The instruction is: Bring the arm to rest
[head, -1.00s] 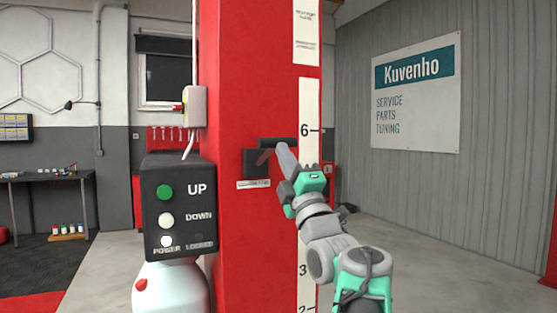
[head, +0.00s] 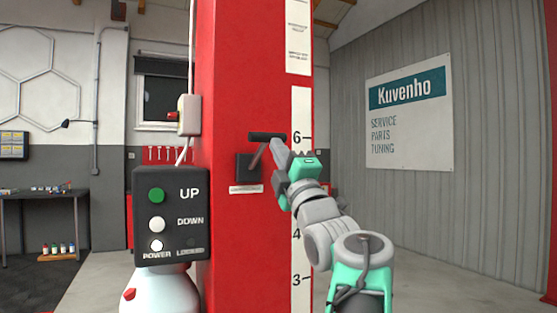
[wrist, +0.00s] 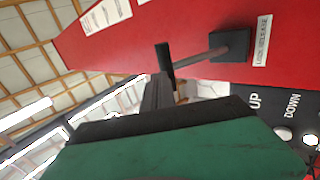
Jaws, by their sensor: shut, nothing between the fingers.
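My gripper (head: 277,144) is shut and empty in front of the red lift post, its tips beside the black lever handle (head: 265,136). In the wrist view my gripper (wrist: 160,88) shows as a dark finger pair reaching up close to the lever handle (wrist: 164,60). I cannot tell whether they touch. The lever's rod runs to a black square base (head: 249,167) on the post, which also shows in the wrist view (wrist: 231,45). My arm stretches up from the lower right.
The red post (head: 228,80) carries a height scale (head: 301,190). A black control box (head: 172,212) with UP and DOWN buttons stands left of it, above a white tank (head: 160,290). A grey wall with a Kuvenho sign (head: 410,120) is at right. Floor lies open between.

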